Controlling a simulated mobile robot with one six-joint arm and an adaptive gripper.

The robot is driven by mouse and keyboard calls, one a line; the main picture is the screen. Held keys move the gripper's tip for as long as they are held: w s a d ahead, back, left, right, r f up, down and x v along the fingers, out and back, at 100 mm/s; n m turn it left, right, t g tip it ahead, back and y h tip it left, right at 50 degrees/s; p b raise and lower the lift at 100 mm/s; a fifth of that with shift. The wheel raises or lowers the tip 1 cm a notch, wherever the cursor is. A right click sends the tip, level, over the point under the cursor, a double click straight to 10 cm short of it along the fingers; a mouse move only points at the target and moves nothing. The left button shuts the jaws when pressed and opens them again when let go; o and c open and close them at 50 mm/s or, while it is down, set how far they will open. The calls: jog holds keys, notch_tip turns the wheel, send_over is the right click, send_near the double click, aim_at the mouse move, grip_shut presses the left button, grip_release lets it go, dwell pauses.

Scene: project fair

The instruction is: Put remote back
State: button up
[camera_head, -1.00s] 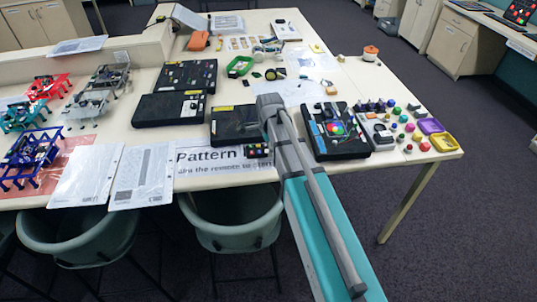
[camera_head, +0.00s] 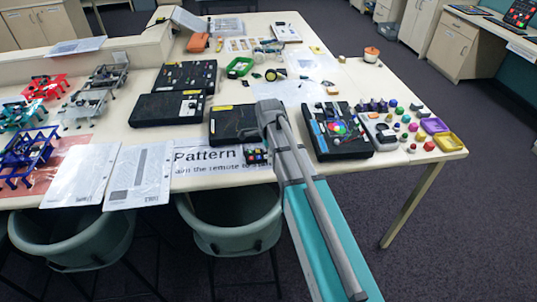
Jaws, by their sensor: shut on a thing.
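A small dark block with coloured buttons (camera_head: 257,156), which looks like the remote, shows at the right end of the white "Pattern" sign (camera_head: 205,157), just left of my arm. I cannot tell whether it rests on the sign or is held above it. The sign's lower line mentions a remote. My arm reaches up from the lower right, and its grey joint stands in front of a black panel (camera_head: 232,124). My gripper is not visible; it may be hidden behind the arm.
More black panels (camera_head: 168,107), papers (camera_head: 140,177) and small frame models (camera_head: 28,152) fill the left. Chairs (camera_head: 232,222) stand at the table's front edge.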

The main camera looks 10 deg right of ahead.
jog(key=shift+f, duration=0.15)
jog(key=o, duration=1)
jog(key=shift+o, duration=0.2)
notch_tip(320, 180, up, 12)
jog(key=p, duration=1.2)
jog(key=shift+s, duration=0.1)
dwell(0.3)
jog(key=s+d+n, duration=0.2)
jog(key=s+n, duration=0.6)
jog(key=n, duration=0.1)
jog(key=s+d+n, duration=0.3)
jog(key=s+n, duration=0.6)
jog(key=shift+d, duration=0.3)
